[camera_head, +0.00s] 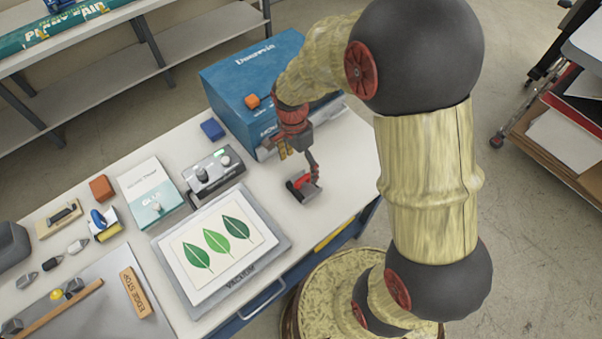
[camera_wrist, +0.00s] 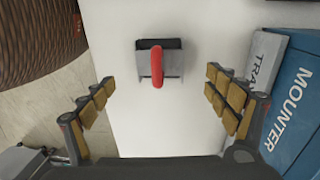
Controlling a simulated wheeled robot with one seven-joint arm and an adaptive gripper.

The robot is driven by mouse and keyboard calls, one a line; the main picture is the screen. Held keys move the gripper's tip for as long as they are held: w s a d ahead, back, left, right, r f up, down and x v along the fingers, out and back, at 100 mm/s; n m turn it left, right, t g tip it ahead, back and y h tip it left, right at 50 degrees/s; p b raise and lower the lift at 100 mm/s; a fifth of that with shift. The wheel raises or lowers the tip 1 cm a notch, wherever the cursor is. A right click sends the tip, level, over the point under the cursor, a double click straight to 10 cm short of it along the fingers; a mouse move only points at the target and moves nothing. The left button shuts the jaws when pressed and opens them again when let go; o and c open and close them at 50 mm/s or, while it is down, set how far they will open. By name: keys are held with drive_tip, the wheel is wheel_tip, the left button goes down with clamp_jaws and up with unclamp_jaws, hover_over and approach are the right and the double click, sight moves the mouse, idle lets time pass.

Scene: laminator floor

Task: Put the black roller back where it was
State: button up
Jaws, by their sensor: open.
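The roller (camera_head: 303,187) has a red handle and a dark body. It rests on the white table, in front of the blue box and right of the leaf-print tray. In the wrist view, the roller (camera_wrist: 172,66) is near the top middle, its red handle pointing down the picture. Its black part is partly hidden by the handle and grey frame. My gripper (camera_head: 298,160) hangs near it, above the table. In the wrist view the two padded fingers are wide apart with nothing held between them, and the roller appears in the gap.
A large blue box (camera_head: 232,82) stands behind. A grey-framed tray (camera_head: 277,243) with leaf prints, a control unit (camera_head: 214,175), a glue box (camera_head: 149,188), a yellow roller with blue handle (camera_head: 104,224) and a wooden block with a dark piece (camera_head: 60,217) crowd the left. The table's right end is mostly clear.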

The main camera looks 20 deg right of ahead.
drive_tip(key=s+r+n+t, duration=0.35)
drive_tip(key=r+n, duration=0.25)
drive_tip(key=r, duration=0.9)
drive_tip(key=s+d+r+n+t, duration=0.1)
drive_tip(key=s+r+n+t, duration=0.2)
drive_tip(key=s+r+n, duration=0.5)
drive_tip(key=s+r, duration=0.2)
drive_tip(key=s, duration=0.1)
drive_tip(key=shift+s+r, duration=0.25)
drive_tip(key=shift+s, duration=0.1)
drive_tip(key=shift+t, duration=0.25)
wheel_tip(320, 180, down, 5)
drive_tip(key=b, duration=0.4)
drive_tip(key=shift+r+b, duration=0.15)
drive_tip(key=shift+b, duration=0.15)
drive_tip(key=shift+c, duration=1)
